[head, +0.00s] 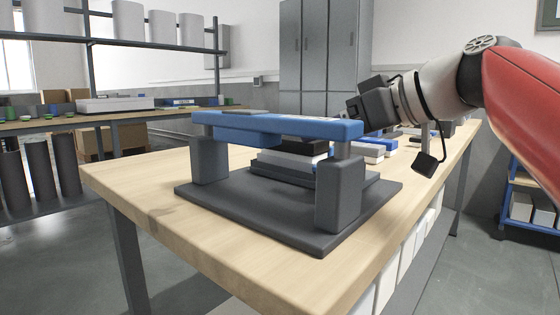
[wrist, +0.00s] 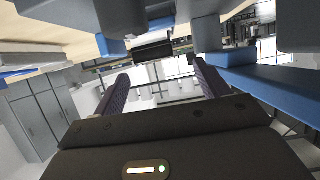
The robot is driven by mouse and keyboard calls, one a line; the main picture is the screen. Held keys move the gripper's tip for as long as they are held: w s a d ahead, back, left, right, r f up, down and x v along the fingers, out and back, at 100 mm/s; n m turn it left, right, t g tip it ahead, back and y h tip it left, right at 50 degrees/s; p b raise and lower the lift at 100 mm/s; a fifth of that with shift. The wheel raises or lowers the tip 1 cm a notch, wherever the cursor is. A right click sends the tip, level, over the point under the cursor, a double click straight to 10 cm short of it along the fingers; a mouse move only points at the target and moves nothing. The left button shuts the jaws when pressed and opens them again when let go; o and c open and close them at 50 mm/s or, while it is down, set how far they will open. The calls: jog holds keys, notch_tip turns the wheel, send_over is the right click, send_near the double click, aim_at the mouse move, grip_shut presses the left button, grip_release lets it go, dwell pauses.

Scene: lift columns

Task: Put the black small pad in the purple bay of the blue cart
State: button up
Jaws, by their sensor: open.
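A black pad (head: 305,146) lies on top of a white block (head: 283,160), under the blue crossbar (head: 290,126) of a dark fixture on the wooden table. My gripper (head: 372,106) is at the right end of the crossbar, with its fingers mostly hidden there. In the wrist view my gripper (wrist: 160,70) has its two fingers wide apart with nothing between them. A black block-like thing (wrist: 153,49) shows beyond the fingertips; I cannot tell whether it is the pad. I cannot make out a purple bay or surely identify the blue cart.
Grey columns (head: 340,190) hold the crossbar above a dark base plate (head: 260,215). Blue and white blocks (head: 372,149) lie behind it on the table (head: 150,185). A blue-framed shelf (head: 528,184) with white boxes stands at the right edge. The table's front left is clear.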

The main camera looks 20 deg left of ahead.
aim_at(300, 141)
jog(key=shift+x, duration=1)
jog(key=x, duration=0.5)
jog(key=shift+w+a+b, duration=0.1)
jog(key=shift+w+b, duration=0.2)
jog(key=c, duration=1.2)
